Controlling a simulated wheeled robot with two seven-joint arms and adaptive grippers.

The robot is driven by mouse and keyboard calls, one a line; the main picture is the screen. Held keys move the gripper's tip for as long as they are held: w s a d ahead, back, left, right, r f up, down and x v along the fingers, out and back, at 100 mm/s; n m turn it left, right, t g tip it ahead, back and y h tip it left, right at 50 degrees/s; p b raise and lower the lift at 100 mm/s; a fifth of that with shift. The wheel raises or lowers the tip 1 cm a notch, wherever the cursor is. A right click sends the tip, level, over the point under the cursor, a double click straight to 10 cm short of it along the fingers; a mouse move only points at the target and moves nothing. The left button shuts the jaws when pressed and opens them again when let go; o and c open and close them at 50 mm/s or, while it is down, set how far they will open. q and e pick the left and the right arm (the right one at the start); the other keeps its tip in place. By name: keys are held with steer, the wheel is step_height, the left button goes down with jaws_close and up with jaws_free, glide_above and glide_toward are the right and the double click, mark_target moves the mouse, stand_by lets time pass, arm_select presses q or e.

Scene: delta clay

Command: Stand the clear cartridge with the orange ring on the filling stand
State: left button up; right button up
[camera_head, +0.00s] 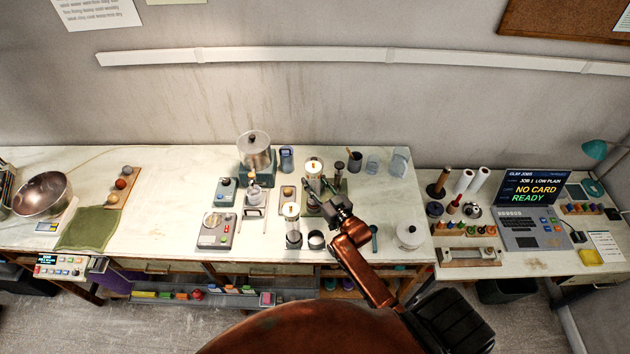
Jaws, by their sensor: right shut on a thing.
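My right gripper (326,196) reaches in from the lower right over the middle of the bench. It is shut on a clear cartridge with a pale top (314,172). The cartridge looks upright. A green-based stand (340,185) is right behind the gripper; I cannot tell whether the cartridge touches it or is held above it. The gripper hides the cartridge's lower part, and its ring colour is too small to make out. A second clear cylinder with a pale top (292,226) stands nearer the front edge. My left gripper is not in view.

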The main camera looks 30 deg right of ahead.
steer(key=shift+f+b, duration=0.8)
steer(key=shift+f, duration=0.6)
steer(key=o, duration=1.3)
steer(key=shift+s, duration=0.1)
steer(key=s, duration=1.2)
steer(key=shift+d, duration=0.25)
